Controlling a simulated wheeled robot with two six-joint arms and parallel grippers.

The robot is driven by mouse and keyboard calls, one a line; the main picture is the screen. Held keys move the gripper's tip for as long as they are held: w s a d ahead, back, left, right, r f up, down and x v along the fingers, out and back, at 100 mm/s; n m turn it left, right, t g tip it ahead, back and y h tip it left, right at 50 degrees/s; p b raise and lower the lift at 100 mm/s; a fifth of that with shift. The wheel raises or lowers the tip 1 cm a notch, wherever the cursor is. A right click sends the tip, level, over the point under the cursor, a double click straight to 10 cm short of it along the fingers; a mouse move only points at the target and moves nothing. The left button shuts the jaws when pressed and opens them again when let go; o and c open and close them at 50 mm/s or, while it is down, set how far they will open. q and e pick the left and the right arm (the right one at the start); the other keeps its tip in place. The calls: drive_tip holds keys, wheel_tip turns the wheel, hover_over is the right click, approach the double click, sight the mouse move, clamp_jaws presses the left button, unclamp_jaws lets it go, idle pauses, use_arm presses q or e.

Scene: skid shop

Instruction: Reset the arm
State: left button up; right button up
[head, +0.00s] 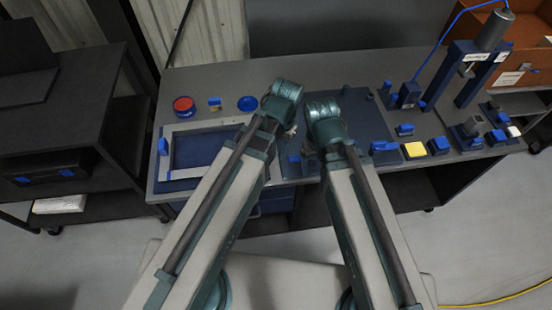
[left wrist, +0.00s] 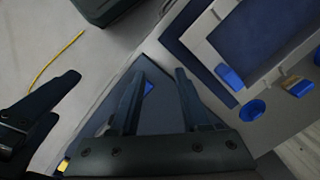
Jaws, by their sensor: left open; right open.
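My two arms reach forward over the grey bench (head: 225,88), their wrists close together above the middle of it. In the head view the gripper jaws are mostly hidden behind the wrists. In the left wrist view my left gripper (left wrist: 160,71) is open, with two dark fingers apart and nothing held between them. A small blue piece shows beyond the fingers, over a dark mat. My right gripper (left wrist: 66,95) shows at the left edge of that view, open, with no object visible in it.
A grey frame (head: 167,148) lies at the bench's left, with a red dish (head: 183,104) and a blue dish (head: 247,103) behind it. A press (head: 460,75), several blue pieces and a yellow block (head: 414,150) stand right. A dark cart (head: 75,100) stands left.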

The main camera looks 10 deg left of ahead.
use_arm(q)
drive_tip(key=shift+n, duration=0.8)
drive_tip(key=s, duration=0.4)
drive_tip(key=shift+s+d, duration=0.3)
drive_tip(key=shift+s, duration=0.05)
